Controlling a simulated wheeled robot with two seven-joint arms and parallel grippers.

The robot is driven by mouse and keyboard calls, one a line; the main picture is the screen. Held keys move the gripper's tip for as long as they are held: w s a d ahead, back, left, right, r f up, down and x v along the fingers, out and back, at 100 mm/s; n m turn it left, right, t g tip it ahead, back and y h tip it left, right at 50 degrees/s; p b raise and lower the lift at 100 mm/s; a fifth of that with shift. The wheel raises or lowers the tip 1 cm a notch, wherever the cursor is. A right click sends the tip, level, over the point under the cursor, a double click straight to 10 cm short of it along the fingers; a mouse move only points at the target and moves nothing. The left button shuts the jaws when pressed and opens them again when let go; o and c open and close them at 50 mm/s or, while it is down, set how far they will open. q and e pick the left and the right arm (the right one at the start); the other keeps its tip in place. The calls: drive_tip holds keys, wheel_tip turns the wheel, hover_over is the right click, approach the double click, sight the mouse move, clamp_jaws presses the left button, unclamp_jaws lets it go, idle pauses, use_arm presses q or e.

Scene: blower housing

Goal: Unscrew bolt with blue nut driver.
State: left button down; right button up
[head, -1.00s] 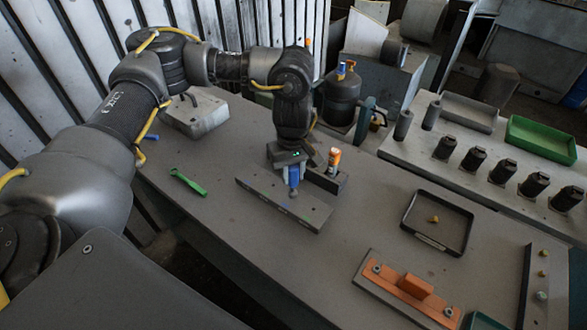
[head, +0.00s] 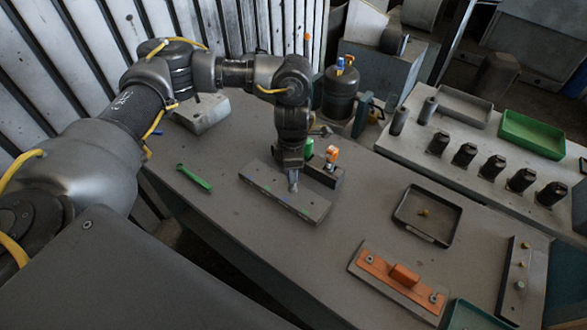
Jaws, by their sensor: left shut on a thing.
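My left gripper (head: 293,178) points down over a long grey block (head: 304,206) with small coloured marks on its top. It is shut on the blue nut driver, which showed blue between the jaws earlier; now the jaws and arm mostly hide it. I cannot tell whether its tip sits in the block. An orange plate (head: 378,272) on a grey base at the front right has a silver bolt head (head: 434,298) at its right end and another (head: 378,257) at its left end. My right gripper is not in view.
A green-handled tool (head: 195,178) lies left of the block. A small dark holder (head: 326,176) stands behind it with orange (head: 332,153) and green (head: 308,148) items. Bare table lies between block and orange plate.

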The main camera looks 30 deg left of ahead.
use_arm(q)
drive_tip(key=shift+r, duration=0.25)
drive_tip(key=shift+r+p, duration=1.3)
wheel_tip(320, 180, up, 5)
drive_tip(key=p, duration=0.4)
